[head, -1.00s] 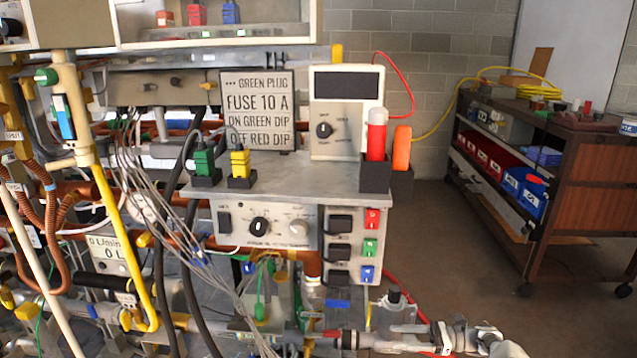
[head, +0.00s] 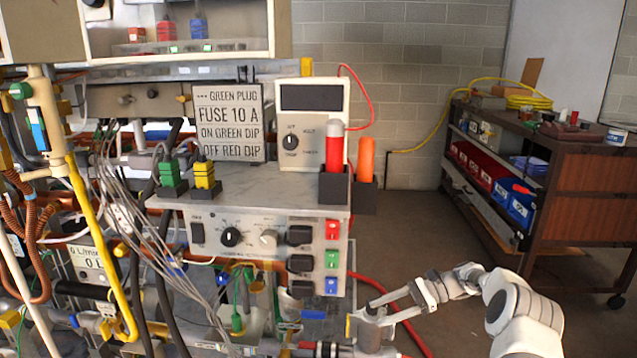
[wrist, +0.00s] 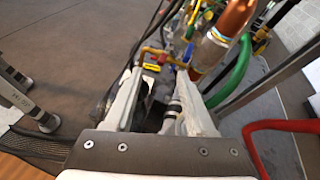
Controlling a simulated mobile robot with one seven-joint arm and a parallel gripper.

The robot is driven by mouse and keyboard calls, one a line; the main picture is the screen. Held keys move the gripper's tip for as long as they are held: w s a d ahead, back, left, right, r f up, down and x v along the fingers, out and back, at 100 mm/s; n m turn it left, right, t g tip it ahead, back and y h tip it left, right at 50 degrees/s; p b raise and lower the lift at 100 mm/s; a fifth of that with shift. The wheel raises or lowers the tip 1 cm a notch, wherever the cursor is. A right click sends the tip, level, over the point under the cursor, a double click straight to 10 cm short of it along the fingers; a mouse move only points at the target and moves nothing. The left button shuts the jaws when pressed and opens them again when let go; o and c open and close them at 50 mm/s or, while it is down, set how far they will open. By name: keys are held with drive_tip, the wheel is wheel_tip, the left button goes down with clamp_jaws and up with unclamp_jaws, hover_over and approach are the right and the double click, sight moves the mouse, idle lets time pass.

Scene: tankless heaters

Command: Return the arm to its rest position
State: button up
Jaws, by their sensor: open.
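My arm (head: 520,315) enters the head view at the lower right, white and grey, bent in front of the floor. Its narrower end links reach left to the bench's lower right side. In the wrist view my gripper (wrist: 159,80) is open, its two pale fingers apart with nothing visibly held between them. Behind the fingertips are a yellow-handled valve (wrist: 152,62), a blue fitting and a copper pipe (wrist: 234,18). In the head view the fingertips are too small and cluttered to make out clearly.
A bench (head: 265,188) with a control box (head: 265,235), meter (head: 312,120) and plugs stands left of my arm. A red hose (head: 385,292) runs close by. A brown cart (head: 590,195) stands at right. Open floor (head: 420,230) lies between bench and cart.

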drive_tip(key=s+a+r+n+t+h, duration=0.1)
drive_tip(key=s+a+r+n+h, duration=0.3)
drive_tip(key=s+r, duration=0.5)
drive_tip(key=s+a+r+n+h, duration=0.2)
drive_tip(key=s+r+n+h, duration=0.3)
drive_tip(key=r, duration=0.8)
drive_tip(key=s+d+r+n+t+h, duration=0.1)
drive_tip(key=s+d+n+t+h, duration=0.15)
drive_tip(key=s, duration=0.85)
drive_tip(key=s+d+r+n+t+h, duration=0.1)
drive_tip(key=s+n+t+h, duration=0.2)
drive_tip(key=s, duration=0.9)
wheel_tip(320, 180, up, 29)
drive_tip(key=p, duration=2.8)
drive_tip(key=shift+w+f+t+y+p, duration=0.15)
drive_tip(key=shift+w+t+y+p, duration=0.2)
drive_tip(key=shift+y, duration=0.1)
